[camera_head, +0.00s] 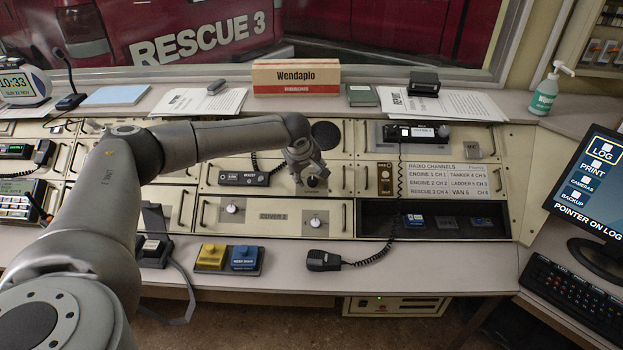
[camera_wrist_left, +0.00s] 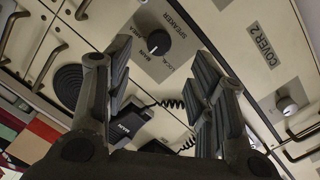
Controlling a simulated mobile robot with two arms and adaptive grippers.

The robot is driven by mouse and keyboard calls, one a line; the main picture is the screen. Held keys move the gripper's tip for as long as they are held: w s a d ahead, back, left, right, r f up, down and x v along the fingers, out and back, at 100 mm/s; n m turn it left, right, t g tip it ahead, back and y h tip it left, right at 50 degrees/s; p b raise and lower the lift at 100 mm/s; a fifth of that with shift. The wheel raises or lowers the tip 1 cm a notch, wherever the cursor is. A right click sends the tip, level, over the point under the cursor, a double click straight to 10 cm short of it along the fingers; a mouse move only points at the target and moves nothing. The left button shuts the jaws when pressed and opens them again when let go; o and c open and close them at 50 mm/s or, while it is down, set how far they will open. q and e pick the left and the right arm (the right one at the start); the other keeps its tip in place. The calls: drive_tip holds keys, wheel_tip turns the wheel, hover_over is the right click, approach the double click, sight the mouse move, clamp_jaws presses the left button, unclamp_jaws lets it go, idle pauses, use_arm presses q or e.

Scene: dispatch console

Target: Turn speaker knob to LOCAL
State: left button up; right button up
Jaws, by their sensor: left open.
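The speaker knob (camera_wrist_left: 159,41) is a dark round knob on a grey plate with SPEAKER and LOCAL lettering, seen in the left wrist view. My left gripper (camera_wrist_left: 163,62) is open, with one finger on each side of the view and the knob beyond and between the tips. No contact shows. In the head view my left gripper (camera_head: 311,170) hangs over the console's middle, at the dark knob (camera_head: 313,181), and partly hides its plate. My right gripper is not in view.
A corded handset (camera_head: 243,178) lies left of the gripper; a round speaker grille (camera_head: 326,135) is behind it. The COVER 2 panel (camera_head: 272,216) with silver knobs is in front. A microphone (camera_head: 323,261) and yellow (camera_head: 211,256) and blue (camera_head: 245,257) buttons sit on the front ledge.

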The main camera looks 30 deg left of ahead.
sight(312, 181)
use_arm(q)
drive_tip(key=shift+x, duration=3.65)
drive_tip(key=c, duration=1)
